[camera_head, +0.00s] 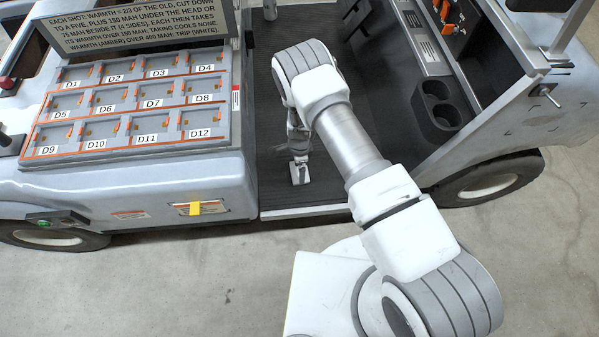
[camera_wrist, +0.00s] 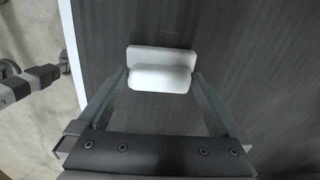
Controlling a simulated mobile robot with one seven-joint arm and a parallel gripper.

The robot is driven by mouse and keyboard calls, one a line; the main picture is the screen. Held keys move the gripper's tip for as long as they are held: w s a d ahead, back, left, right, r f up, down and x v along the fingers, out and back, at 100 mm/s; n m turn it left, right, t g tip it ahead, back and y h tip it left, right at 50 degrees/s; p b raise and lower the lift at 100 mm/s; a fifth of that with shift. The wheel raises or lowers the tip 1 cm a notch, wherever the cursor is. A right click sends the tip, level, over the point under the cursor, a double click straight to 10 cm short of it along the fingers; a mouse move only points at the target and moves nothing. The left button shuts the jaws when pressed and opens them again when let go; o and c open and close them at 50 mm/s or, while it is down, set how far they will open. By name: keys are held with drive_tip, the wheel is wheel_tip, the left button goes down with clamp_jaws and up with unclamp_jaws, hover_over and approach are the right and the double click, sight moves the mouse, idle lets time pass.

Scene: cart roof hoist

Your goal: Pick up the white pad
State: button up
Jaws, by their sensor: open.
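The white pad (camera_wrist: 160,69) lies on the dark ribbed cart floor (camera_wrist: 255,85). In the wrist view it has a flat plate with a rounded, raised part on it. It also shows in the head view as a small pale shape (camera_head: 298,173) near the floor's front edge. My gripper (camera_wrist: 160,80) is open, with one finger on each side of the pad's rounded part. I cannot tell whether either finger touches it. In the head view, my gripper (camera_head: 298,155) is right above the pad, partly hidden by my arm.
Left of the floor well stands a panel of labelled compartments (camera_head: 130,105) under a sign (camera_head: 140,22). A dark cup holder (camera_head: 440,105) is at the right. The floor's pale edge (camera_head: 300,212) runs along the front. Bare floor lies right of the pad.

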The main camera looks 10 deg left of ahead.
drive_tip(key=shift+r, duration=0.1)
drive_tip(key=c, duration=1.1)
drive_tip(key=shift+o, duration=0.2)
drive_tip(key=shift+r, duration=0.4)
drive_tip(key=r, duration=0.1)
drive_tip(key=r+p, duration=0.2)
drive_tip(key=r, duration=0.1)
drive_tip(key=shift+d+r, duration=0.1)
drive_tip(key=shift+d, duration=0.25)
drive_tip(key=d+r+p, duration=0.3)
drive_tip(key=d+r, duration=0.3)
drive_tip(key=d, duration=0.5)
drive_tip(key=shift+w, duration=0.25)
